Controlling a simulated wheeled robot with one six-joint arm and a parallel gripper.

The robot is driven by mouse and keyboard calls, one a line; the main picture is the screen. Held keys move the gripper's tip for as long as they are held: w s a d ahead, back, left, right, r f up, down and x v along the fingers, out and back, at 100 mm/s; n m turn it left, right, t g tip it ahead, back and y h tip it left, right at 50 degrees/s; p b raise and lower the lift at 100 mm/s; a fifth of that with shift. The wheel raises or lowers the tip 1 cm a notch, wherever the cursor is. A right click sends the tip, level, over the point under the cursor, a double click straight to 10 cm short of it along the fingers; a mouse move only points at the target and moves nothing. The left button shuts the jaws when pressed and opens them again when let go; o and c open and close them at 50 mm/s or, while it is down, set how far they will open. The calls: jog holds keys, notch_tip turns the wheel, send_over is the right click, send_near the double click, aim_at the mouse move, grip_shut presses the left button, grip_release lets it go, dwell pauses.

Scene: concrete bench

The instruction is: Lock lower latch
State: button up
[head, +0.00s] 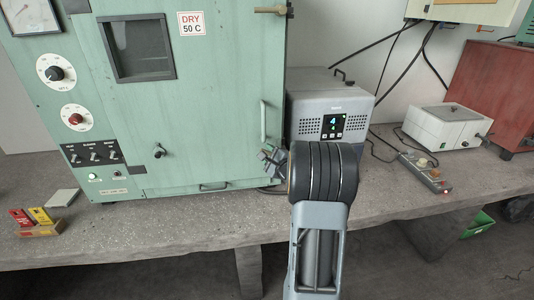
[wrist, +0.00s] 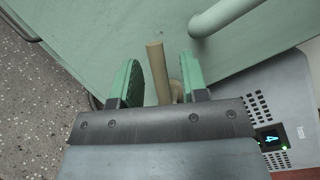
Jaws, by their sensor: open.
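The green oven door (head: 215,110) looks closed in the head view. The lower latch (wrist: 158,72) is a tan bar in the wrist view, standing between my two green finger pads with a gap on either side. Its base is partly hidden behind my gripper's edge. My gripper (wrist: 155,82) is open around the bar and not closed on it. In the head view my gripper (head: 271,153) is at the door's lower right edge, and the lower latch is hidden there. The upper latch (head: 270,10) is a tan bar lying about horizontal at the door's upper right.
The pale door handle (head: 264,124) is just above my gripper; it also shows in the wrist view (wrist: 225,14). A grey box with a lit display (head: 330,108) stands close on the right. The concrete bench (head: 190,222) is clear in front of the oven.

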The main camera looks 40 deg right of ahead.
jog(key=shift+w, duration=0.55)
jog(key=shift+c, duration=0.2)
grip_shut()
